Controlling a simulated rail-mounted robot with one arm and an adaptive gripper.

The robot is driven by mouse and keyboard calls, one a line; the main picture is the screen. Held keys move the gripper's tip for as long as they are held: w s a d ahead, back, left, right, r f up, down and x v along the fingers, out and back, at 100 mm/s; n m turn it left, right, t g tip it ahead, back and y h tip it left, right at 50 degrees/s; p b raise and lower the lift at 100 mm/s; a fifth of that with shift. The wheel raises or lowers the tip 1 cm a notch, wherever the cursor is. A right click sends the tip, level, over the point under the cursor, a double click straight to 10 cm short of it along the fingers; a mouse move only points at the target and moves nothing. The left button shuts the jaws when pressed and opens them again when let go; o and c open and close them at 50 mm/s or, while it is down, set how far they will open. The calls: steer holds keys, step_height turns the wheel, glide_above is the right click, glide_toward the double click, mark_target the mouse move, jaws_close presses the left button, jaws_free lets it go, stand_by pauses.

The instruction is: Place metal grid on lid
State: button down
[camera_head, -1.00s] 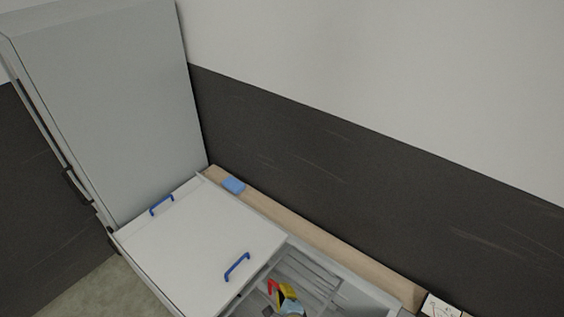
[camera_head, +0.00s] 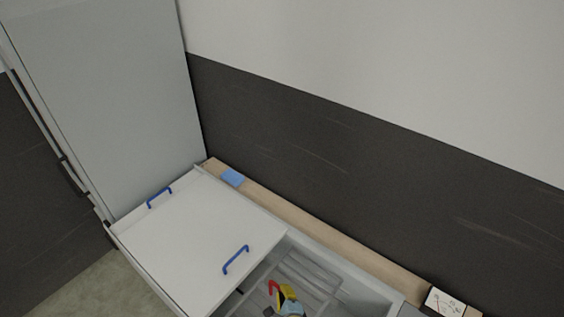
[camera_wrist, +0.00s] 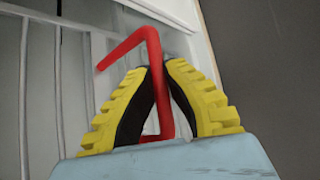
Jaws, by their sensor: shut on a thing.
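The lid (camera_head: 190,248) is a flat white panel with two blue handles, lying at the left over the white box. My gripper (camera_head: 281,291), with yellow ribbed fingers, is right of the lid over the open part of the box. It is shut on a red handle (camera_head: 273,286). In the wrist view, the red handle (camera_wrist: 151,50) rises between my fingers (camera_wrist: 161,70) and bends left. The metal grid (camera_head: 318,275) shows as grey bars around and below my gripper. The handle's join to the grid is not clear.
A wooden ledge (camera_head: 320,232) runs along the dark wall behind the box, with a blue cloth-like item (camera_head: 232,177) on it. A tall grey raised panel (camera_head: 100,100) stands beyond the lid. A small white plate-like item (camera_head: 444,302) is at lower right.

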step_height(320, 180, down, 20)
steer(key=b, duration=1.2)
steer(key=shift+f, duration=0.2)
steer(key=shift+w, duration=0.1)
stand_by(0.3)
step_height(320, 180, up, 7)
steer(key=p, duration=0.3)
steer(key=shift+r+p, duration=1.65)
steer(key=shift+r, duration=0.45)
steer(key=shift+f, duration=0.15)
